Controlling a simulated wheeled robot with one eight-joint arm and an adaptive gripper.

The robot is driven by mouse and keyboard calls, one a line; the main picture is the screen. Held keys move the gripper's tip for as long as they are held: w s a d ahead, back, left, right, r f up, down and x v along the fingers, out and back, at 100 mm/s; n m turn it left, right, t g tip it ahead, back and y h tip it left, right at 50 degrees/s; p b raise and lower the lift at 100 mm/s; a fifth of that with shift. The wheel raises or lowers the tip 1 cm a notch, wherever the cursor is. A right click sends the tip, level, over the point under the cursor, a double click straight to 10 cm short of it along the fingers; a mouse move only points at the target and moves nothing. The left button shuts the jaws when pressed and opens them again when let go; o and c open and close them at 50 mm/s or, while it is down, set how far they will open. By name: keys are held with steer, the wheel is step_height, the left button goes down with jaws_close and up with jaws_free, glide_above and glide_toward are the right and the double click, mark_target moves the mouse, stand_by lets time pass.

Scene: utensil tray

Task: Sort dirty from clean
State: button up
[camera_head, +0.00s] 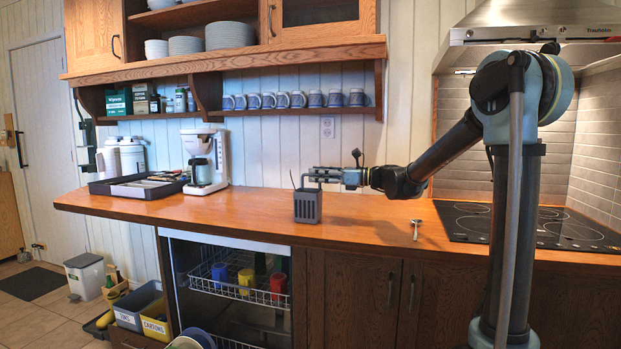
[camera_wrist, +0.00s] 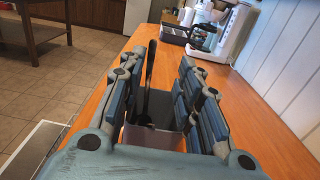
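A dark grey slotted utensil holder (camera_head: 308,207) stands on the wooden counter near its front edge. My gripper (camera_head: 314,176) is level just above it. In the wrist view my gripper (camera_wrist: 158,66) has its fingers spread apart. A thin dark utensil (camera_wrist: 148,75) stands upright between the fingers, nearer the left one, with no clear contact. A metal spoon (camera_head: 416,229) lies on the counter, left of the cooktop. A dark tray (camera_head: 112,188) with utensils lies at the counter's left end.
A white coffee maker (camera_head: 205,160) stands between the tray and the holder. Below the counter an open dishwasher has a wire rack (camera_head: 225,288) with coloured cups. The cooktop (camera_head: 535,225) is at right. The counter between the coffee maker and holder is clear.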

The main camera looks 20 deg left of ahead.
steer(key=d, duration=0.8)
steer(key=shift+s, duration=0.1)
stand_by(0.5)
